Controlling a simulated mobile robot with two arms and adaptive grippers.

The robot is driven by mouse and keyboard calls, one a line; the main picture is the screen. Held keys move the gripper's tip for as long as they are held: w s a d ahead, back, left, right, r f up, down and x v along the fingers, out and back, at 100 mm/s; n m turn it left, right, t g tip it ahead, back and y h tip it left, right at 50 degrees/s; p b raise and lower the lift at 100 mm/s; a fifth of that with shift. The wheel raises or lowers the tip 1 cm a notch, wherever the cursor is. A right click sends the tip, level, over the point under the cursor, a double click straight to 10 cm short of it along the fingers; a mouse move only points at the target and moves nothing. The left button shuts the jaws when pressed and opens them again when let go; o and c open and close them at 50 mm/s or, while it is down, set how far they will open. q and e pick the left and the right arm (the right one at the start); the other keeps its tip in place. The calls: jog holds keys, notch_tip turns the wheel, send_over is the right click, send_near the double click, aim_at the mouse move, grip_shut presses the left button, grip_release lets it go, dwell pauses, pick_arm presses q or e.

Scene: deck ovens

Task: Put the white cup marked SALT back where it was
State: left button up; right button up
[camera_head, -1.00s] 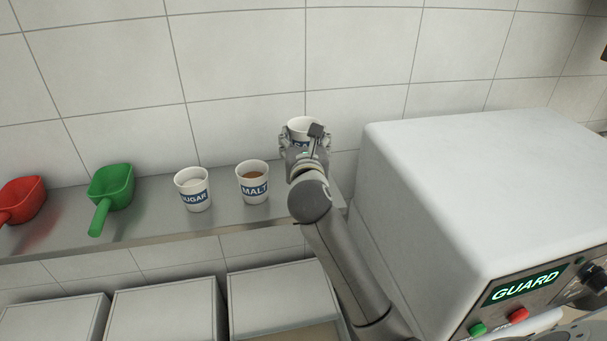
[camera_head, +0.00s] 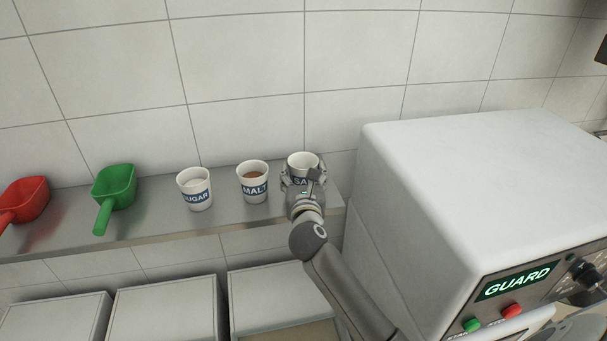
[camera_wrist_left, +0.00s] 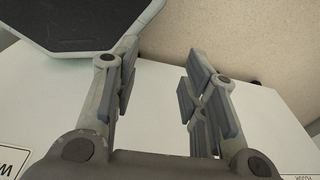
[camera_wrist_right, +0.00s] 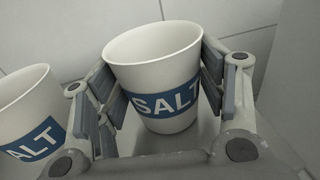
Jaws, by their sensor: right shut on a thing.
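The white cup marked SALT (camera_head: 302,162) is at the right end of the steel shelf (camera_head: 150,229), in line with the other cups. My right gripper (camera_head: 302,180) is shut on it from the front, with a finger on each side of it. In the right wrist view the SALT cup (camera_wrist_right: 158,62) is upright between the fingers, its blue label facing me. Its base is low at the shelf, but I cannot tell whether it touches. My left gripper (camera_wrist_left: 158,92) shows only in the left wrist view, with its fingers apart and nothing between them.
The MALT cup (camera_head: 253,188) stands just left of the SALT cup, then the SUGAR cup (camera_head: 196,194). A green scoop (camera_head: 115,186) and a red scoop (camera_head: 27,197) lie further left. A large white machine (camera_head: 470,190) stands close on the right. The tiled wall is behind.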

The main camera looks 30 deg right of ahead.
jog(key=o, duration=0.6)
jog(key=shift+f, duration=0.15)
jog(key=o, duration=0.4)
pick_arm(q)
jog(key=shift+s+a+f, duration=0.1)
jog(key=shift+s, duration=0.6)
pick_arm(e)
jog(key=shift+r, duration=0.2)
pick_arm(q)
jog(key=shift+w+a+f+b, duration=0.15)
jog(key=shift+f+b, duration=1.3)
pick_arm(e)
jog(key=v, duration=1.2)
